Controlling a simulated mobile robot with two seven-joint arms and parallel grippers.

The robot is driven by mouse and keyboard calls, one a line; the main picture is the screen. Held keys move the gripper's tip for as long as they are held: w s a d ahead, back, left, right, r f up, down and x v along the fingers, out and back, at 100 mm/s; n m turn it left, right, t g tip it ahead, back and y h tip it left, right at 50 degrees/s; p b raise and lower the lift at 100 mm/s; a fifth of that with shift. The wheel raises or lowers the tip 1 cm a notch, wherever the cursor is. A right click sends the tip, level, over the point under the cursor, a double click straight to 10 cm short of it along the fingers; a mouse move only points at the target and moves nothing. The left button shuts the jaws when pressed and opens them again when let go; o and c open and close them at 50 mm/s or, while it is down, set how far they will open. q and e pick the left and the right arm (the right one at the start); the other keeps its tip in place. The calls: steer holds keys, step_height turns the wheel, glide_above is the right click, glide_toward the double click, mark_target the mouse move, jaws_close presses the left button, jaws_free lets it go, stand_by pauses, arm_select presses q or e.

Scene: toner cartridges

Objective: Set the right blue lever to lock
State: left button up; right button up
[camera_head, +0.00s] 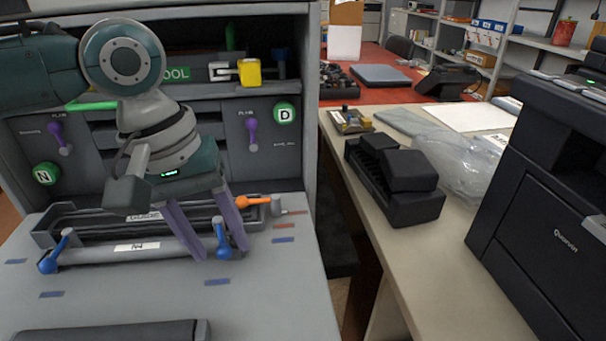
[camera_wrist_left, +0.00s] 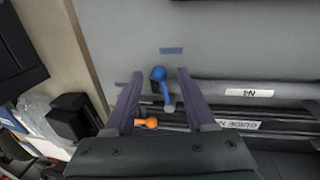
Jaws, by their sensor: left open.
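The right blue lever (camera_head: 222,243) is at the right end of the grey cartridge bar labelled N-1 (camera_head: 95,253). Its round blue knob points toward the front of the bench. In the left wrist view the right blue lever (camera_wrist_left: 160,76) stands between the two fingertips, with a visible gap on each side. My left gripper (camera_head: 222,255) has long purple fingers, spread open around the lever and empty; it also shows in the left wrist view (camera_wrist_left: 160,71). The left blue lever (camera_head: 50,260) is at the bar's other end. My right gripper is out of view.
An orange lever (camera_head: 252,201) sits just behind the right blue lever, on the rail labelled GUIDE (camera_wrist_left: 240,124). Blue marks (camera_head: 217,282) lie on the grey bench. The cabinet (camera_head: 285,160) with purple levers rises behind. A dark cartridge (camera_head: 110,332) lies at the front.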

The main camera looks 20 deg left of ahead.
arm_select(q)
steer(key=shift+f, duration=0.15)
steer(key=shift+c, duration=0.3)
jaws_close()
